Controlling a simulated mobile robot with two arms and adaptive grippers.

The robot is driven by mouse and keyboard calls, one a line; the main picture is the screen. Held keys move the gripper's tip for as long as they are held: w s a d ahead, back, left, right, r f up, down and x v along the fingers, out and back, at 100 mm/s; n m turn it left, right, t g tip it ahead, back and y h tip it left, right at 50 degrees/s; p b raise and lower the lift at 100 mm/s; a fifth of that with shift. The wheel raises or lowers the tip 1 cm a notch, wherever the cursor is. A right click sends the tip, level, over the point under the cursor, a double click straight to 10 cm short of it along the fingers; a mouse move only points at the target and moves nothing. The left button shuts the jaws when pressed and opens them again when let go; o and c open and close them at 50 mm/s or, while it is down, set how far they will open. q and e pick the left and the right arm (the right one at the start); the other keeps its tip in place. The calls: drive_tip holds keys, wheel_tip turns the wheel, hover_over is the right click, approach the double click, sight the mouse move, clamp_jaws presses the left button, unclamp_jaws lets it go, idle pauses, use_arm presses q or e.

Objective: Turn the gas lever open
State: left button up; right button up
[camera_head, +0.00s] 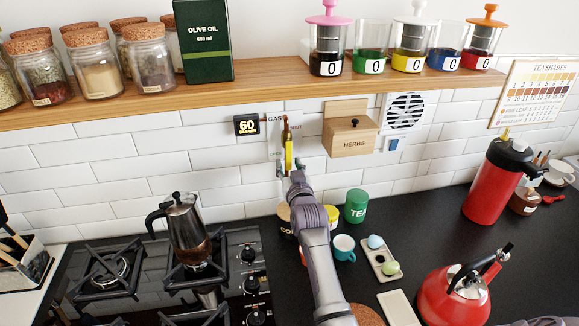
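The yellow gas lever (288,153) is on a pale wall plate (272,127) marked "GAS" and "SHUT", below the shelf. It stands upright in the picture, with a copper-coloured pipe piece at its top. My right gripper (289,168) reaches up from the bottom centre to the lever's lower end. Its two thin fingers show apart, one on each side of the lever. I cannot tell whether they touch it. The lever's lowest tip is partly hidden by the gripper. My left gripper is not in view.
A small "60" timer (246,125) is left of the plate and a wooden HERBS box (350,131) right of it. The wooden shelf (270,92) runs above. A moka pot (187,228) stands on the hob (140,262). A green tin (356,206) stands by my arm.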

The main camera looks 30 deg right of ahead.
drive_tip(key=shift+s, duration=0.1)
drive_tip(key=v, duration=0.7)
drive_tip(key=shift+s, duration=0.15)
drive_tip(key=shift+a, duration=0.1)
idle(0.4)
